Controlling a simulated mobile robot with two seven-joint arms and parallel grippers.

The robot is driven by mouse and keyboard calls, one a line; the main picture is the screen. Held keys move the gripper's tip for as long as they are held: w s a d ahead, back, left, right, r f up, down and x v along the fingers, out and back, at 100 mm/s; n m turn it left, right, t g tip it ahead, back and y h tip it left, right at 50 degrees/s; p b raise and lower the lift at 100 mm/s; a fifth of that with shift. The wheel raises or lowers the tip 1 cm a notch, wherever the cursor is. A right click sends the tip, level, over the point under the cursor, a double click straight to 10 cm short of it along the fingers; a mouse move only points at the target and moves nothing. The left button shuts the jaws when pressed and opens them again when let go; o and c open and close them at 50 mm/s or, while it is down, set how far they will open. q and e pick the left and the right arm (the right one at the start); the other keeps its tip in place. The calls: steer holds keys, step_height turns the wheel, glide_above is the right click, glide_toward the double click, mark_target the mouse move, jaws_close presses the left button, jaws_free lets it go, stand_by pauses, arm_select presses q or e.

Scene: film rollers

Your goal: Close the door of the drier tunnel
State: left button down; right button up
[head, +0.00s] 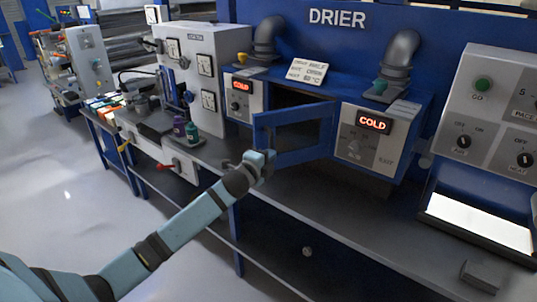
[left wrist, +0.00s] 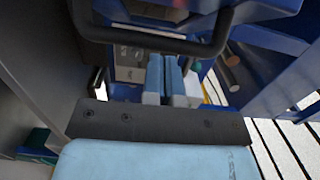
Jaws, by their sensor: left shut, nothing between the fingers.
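The drier tunnel (head: 410,112) is a blue machine on the bench under the DRIER sign. Its blue framed door (head: 299,157) with a window stands open, swung outward from the dark opening, with its free edge toward the left. My left gripper (head: 266,157) is shut and empty at the lower free end of the door, on its near side. Whether it touches the door cannot be told. In the left wrist view its closed fingers (left wrist: 171,75) point at blue and grey surfaces. My right gripper is not in view.
Two panels with red COLD displays (head: 374,123) flank the opening. Green and purple bottles (head: 191,133) stand on the bench to the left. A lit white panel (head: 478,222) lies at the right. The bench front before the door is clear.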

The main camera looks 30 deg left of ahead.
arm_select(q)
steer(key=shift+w+a, duration=0.1)
steer(key=shift+w, duration=0.05)
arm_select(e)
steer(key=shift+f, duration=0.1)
arm_select(q)
steer(key=shift+a, duration=0.1)
